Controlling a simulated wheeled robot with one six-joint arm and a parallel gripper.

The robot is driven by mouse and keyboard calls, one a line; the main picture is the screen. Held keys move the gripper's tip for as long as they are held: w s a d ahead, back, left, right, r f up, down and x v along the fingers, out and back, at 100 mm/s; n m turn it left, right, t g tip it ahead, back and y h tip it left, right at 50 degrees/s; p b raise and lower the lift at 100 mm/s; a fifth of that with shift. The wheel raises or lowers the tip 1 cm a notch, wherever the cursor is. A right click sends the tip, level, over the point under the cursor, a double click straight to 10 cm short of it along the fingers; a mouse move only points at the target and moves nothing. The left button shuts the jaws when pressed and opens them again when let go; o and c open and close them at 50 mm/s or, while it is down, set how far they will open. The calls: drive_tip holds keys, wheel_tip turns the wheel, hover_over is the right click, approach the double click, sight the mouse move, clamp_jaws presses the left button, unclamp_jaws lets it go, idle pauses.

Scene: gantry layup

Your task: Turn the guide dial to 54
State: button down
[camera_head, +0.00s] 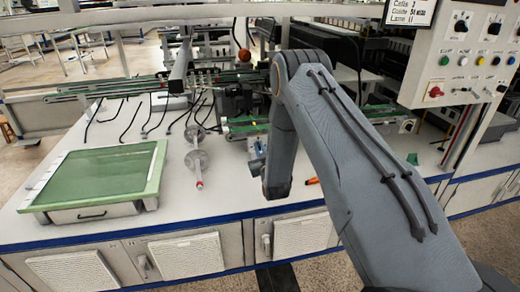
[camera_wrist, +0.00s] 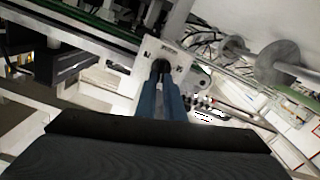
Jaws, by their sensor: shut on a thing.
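In the wrist view, a small dark round knob (camera_wrist: 160,67) sits on a pale plate (camera_wrist: 180,60) with small dark markings, which I take for the guide dial. My gripper (camera_wrist: 161,80) has its two blue fingers close together at the knob, shut on it. The fingertips cover part of the knob. The markings are too small to read, so I cannot tell the setting. In the head view, my arm largely hides the gripper and the dial. A sign (camera_head: 410,12) at the top right has a line that appears to read guide 54 mm.
A green-topped tray (camera_head: 100,175) lies on the left of the white bench. A control panel (camera_head: 470,55) with coloured buttons hangs at the right. An orange item (camera_head: 312,181) lies near the arm.

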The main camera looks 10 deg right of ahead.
drive_tip(key=n+b, duration=0.1)
drive_tip(key=n, duration=0.5)
drive_tip(key=f+n+b, duration=0.1)
drive_tip(key=n, duration=0.5)
drive_tip(key=a+f+n+b, duration=0.1)
drive_tip(key=n, duration=0.5)
drive_tip(key=shift+n+b, duration=0.35)
drive_tip(key=shift+n, duration=0.05)
idle(0.3)
drive_tip(key=c, duration=1.9)
unclamp_jaws()
drive_tip(key=shift+a, duration=0.1)
drive_tip(key=shift+o, duration=0.2)
drive_tip(key=s, duration=0.7)
drive_tip(key=shift+s, duration=0.4)
